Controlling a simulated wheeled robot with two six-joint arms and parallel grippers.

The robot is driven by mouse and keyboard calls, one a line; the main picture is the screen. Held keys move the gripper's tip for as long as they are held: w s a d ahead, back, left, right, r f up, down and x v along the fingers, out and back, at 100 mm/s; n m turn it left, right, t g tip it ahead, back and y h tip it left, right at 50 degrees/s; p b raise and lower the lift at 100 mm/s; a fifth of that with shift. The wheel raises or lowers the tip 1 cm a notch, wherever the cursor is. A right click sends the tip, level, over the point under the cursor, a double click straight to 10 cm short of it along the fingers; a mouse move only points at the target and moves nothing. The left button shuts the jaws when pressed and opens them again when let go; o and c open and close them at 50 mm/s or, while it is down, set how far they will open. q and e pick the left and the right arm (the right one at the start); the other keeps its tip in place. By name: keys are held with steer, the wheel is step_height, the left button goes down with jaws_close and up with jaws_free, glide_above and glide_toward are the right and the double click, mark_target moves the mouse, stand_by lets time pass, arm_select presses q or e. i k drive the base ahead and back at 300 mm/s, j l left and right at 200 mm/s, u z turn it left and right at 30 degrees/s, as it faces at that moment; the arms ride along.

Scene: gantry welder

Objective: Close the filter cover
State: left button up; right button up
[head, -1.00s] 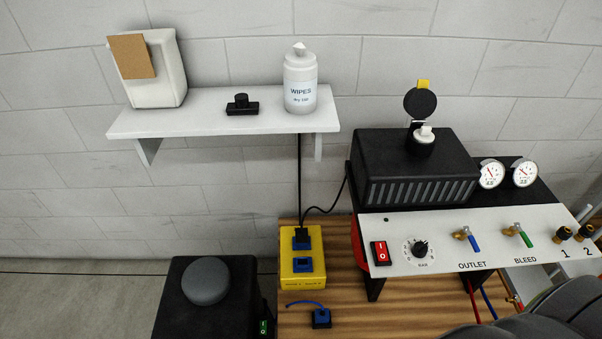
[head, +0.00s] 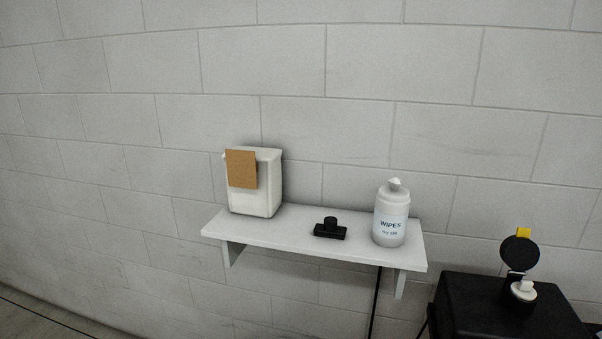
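The likely filter cover (head: 519,254) is a round black disc with a yellow tab (head: 523,233) at its top. It stands upright, swung open, at the right of the head view. Below it is a short black cylindrical housing (head: 516,304) with a white knobbed part (head: 524,290) showing in its open top. The housing stands on a black box (head: 470,305), cut off by the bottom edge. Neither of my grippers is in view.
A white wall shelf (head: 300,243) holds a white container with a brown card (head: 241,169), a small black knobbed part (head: 330,229) and a wipes canister (head: 390,218). A black cable (head: 375,305) hangs below the shelf. The grey block wall above is bare.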

mark_target(520, 253)
steer(key=z, duration=1.5)
steer(key=i+l, duration=0.15)
steer(key=l, duration=0.15)
steer(key=i+l+u, duration=0.15)
steer(key=l, duration=0.15)
steer(key=i+l, duration=0.15)
steer(key=l, duration=0.15)
steer(key=u, duration=0.05)
